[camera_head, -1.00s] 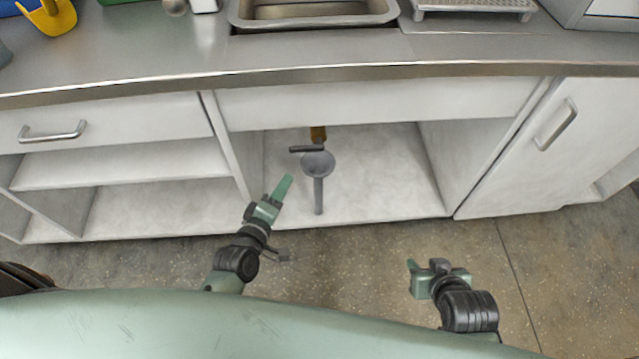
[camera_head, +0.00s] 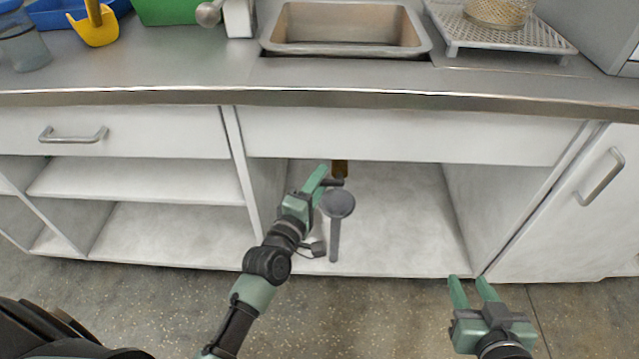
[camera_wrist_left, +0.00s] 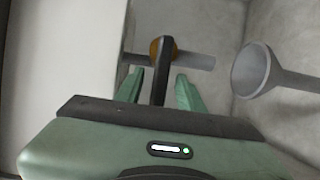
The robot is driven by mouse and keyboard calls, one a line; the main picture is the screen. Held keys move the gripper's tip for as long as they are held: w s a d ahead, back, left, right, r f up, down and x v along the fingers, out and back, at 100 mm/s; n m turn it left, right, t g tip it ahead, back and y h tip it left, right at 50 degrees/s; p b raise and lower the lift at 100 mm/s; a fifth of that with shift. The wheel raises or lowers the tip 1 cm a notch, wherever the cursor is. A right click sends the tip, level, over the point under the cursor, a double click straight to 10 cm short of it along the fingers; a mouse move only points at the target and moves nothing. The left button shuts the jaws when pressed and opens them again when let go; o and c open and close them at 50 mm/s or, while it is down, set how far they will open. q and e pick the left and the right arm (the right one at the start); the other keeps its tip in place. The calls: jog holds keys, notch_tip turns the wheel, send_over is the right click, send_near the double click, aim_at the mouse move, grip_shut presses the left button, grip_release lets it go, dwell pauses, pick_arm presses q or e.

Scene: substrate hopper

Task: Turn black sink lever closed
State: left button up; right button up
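The black lever (camera_wrist_left: 163,68) stands upright between the two green fingers of my left gripper (camera_wrist_left: 161,90) in the left wrist view. A gap shows on both sides of it, so the gripper is open around the lever. In the head view my left gripper (camera_head: 321,178) reaches into the open cabinet under the sink, and the dark lever (camera_head: 333,183) is partly hidden beside its fingers. An orange-brown fitting (camera_wrist_left: 156,47) sits behind the lever on a grey pipe (camera_wrist_left: 197,61). My right gripper (camera_head: 473,290) is open and empty in front of the cabinet at right.
A grey funnel-shaped drain (camera_head: 338,204) stands just right of my left gripper; it also shows in the wrist view (camera_wrist_left: 250,70). The cabinet's left wall (camera_head: 244,170) is close to my left arm. The counter edge (camera_head: 400,99) overhangs above. The cabinet's right half is free.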

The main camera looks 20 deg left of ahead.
pick_arm(q)
jog(key=shift+w, duration=0.1)
grip_shut()
jog(key=shift+f, duration=0.1)
dwell(1.3)
